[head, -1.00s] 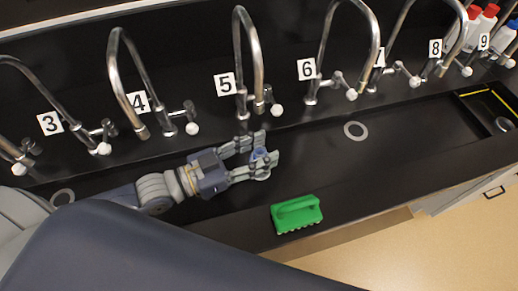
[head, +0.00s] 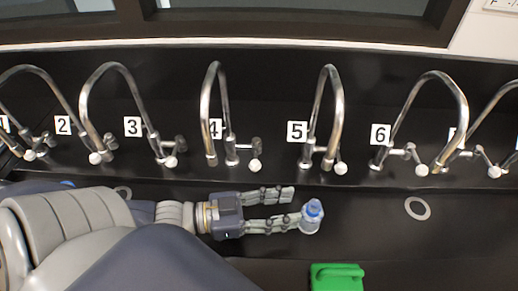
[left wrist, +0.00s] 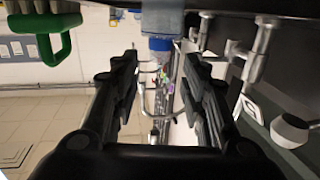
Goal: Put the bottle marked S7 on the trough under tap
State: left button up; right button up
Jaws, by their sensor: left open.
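A small clear bottle with a blue cap (head: 311,217) stands upright on the black trough (head: 375,225), in front of tap 5 (head: 327,150). No marking on it is readable. My left gripper (head: 296,205) is open, coming in from the left. The bottle is just past its fingertips, near the tip of the lower finger; I cannot tell whether they touch. In the left wrist view the bottle's blue cap (left wrist: 160,44) shows beyond the open, empty fingers (left wrist: 158,75), near the top edge. My right gripper is not in view.
A ring-shaped drain (head: 417,208) is to the right. Several curved taps with number labels, such as tap 6 (head: 440,85), line the back. The trough between bottle and drain is clear.

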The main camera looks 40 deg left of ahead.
pick_arm(q)
jog(key=shift+p+v, duration=0.65)
jog(key=shift+v, duration=1.85)
jog(key=shift+a, duration=0.1)
